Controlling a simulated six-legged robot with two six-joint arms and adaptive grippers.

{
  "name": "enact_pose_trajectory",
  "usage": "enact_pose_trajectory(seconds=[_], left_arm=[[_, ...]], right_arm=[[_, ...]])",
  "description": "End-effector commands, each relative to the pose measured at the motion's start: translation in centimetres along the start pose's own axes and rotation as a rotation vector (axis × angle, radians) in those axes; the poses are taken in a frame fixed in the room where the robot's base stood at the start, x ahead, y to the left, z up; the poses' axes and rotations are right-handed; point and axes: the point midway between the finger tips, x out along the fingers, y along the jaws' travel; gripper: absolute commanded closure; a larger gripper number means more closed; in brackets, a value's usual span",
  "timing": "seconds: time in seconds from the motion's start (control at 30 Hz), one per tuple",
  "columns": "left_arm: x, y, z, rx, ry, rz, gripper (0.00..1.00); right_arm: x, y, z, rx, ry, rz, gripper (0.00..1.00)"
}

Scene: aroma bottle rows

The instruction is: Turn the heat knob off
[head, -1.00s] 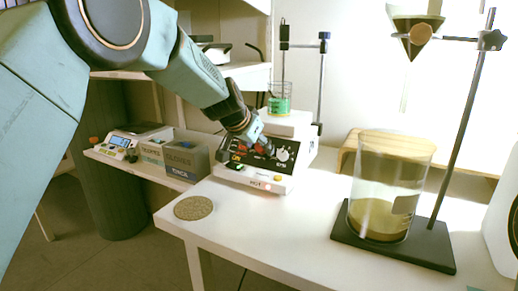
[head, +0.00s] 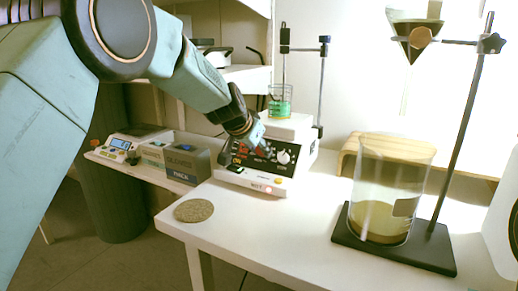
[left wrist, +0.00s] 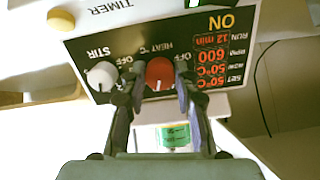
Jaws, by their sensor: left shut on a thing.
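The hotplate (head: 250,180) stands on the white table with its control panel facing me. In the left wrist view the panel is upside down, and the red heat knob (left wrist: 159,72) sits under the HEAT label. My left gripper (head: 260,137) is at the panel. In the left wrist view its fingers (left wrist: 158,88) are on both sides of the red knob and shut on it. A pale mark shows on the knob, but I cannot read its exact setting. In the head view the gripper hides the heat knob. My right gripper is not in view.
The white stir knob (left wrist: 101,77) is close beside the left gripper. A beaker of green liquid (head: 280,106) stands on the hotplate. A large beaker (head: 385,205) on a dark stand base is to the right. A round coaster (head: 193,210) lies at the front left.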

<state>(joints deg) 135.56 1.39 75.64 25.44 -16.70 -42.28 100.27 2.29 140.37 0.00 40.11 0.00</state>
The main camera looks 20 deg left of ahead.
Motion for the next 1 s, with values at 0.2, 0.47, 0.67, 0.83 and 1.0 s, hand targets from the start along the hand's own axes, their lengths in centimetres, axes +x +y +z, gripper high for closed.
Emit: enact_pose_trajectory(seconds=[0.2,0.47,0.67,0.83,1.0], left_arm=[[0.0,0.0,0.0,-0.011,0.0,0.001,1.0],[-0.1,0.0,-0.1,-0.117,0.0,0.01,1.0],[-0.1,0.0,-0.1,-0.28,0.0,0.024,1.0],[-0.1,0.0,-0.1,-0.442,0.001,0.037,1.0],[-0.1,0.0,-0.1,-0.603,0.001,0.051,1.0]], right_arm=[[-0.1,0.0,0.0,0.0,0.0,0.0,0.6],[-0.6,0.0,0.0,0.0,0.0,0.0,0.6],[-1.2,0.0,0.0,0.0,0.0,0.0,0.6],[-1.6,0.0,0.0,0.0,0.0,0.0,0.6],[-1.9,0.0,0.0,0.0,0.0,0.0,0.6]])
